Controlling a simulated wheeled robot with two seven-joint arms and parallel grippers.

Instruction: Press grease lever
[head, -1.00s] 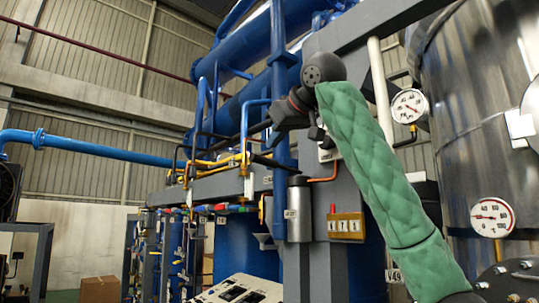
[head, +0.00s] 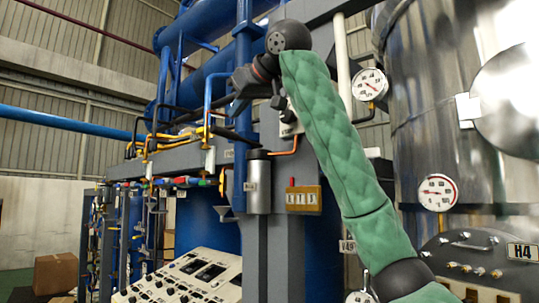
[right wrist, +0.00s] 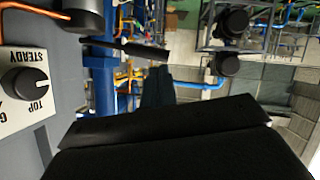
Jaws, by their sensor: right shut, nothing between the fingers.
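A dark bar (head: 241,138) sticks out to the left above a silver cylinder (head: 258,186) on the grey frame. It looks like the grease lever, but I cannot read a label that confirms it. My right arm reaches up from the lower right, and my right gripper (head: 238,84) is above and slightly left of the bar, apparently apart from it. In the right wrist view the shut, empty fingers (right wrist: 157,88) point ahead, and a dark bar (right wrist: 125,47) crosses just beyond them. I cannot tell whether they touch it. My left gripper is not in view.
A knob panel (right wrist: 22,90) is close on the left in the right wrist view. Blue pipes (head: 243,60) stand behind my gripper. A tan block with a red knob (head: 303,199), pressure gauges (head: 370,84) and a steel tank (head: 430,140) are to the right. A control console (head: 190,277) is below.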

